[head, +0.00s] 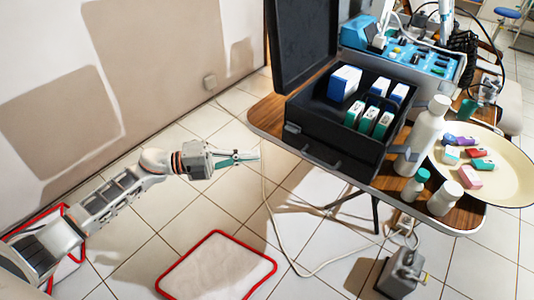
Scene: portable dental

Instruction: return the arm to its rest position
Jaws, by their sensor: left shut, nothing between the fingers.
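My left arm comes in from the left over the tiled floor. Its gripper (250,155) is shut and empty, held in the air short of the table's left edge and pointing right. It touches nothing that I can see. My right gripper is not in view.
A wooden table (268,117) holds an open black case (325,148) with several boxes, a blue unit (412,62), white bottles (424,130) and a cream tray (512,180) of small coloured packs. A red-rimmed white mat (217,268), a cable and a grey device (402,273) are on the floor.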

